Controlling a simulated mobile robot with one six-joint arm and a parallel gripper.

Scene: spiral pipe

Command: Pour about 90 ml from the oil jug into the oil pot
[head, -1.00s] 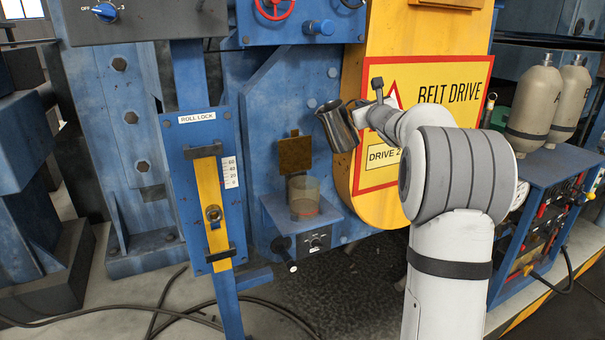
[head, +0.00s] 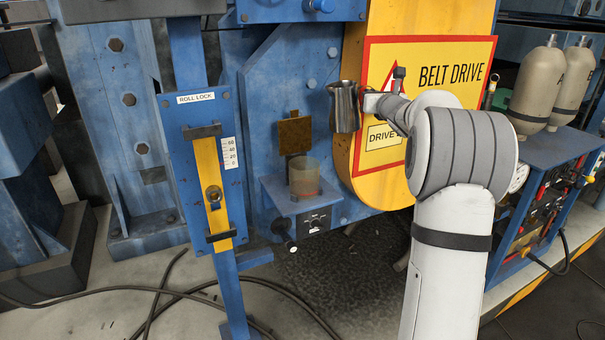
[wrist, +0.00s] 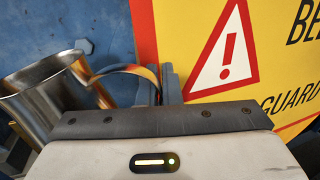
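The oil jug (head: 345,108) is a shiny metal jug. It is upright, above and to the right of the oil pot in the head view. My gripper (head: 370,103) is at its handle side and appears shut on the handle. In the wrist view the jug (wrist: 40,105) shows at the left, its curved handle running to the gripper fingers (wrist: 166,88); its contents are not visible. The oil pot (head: 304,178) is a clear, yellowish cup on a small blue shelf, with a reddish mark low on it. Its brown lid (head: 294,134) stands open behind it. The oil level is unclear.
The yellow belt guard with its warning sign (head: 425,90) is close behind my gripper. The roll lock panel (head: 203,170) stands left of the pot. A small switch box (head: 314,220) sits under the shelf. Bottles (head: 538,85) stand on the cart at right.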

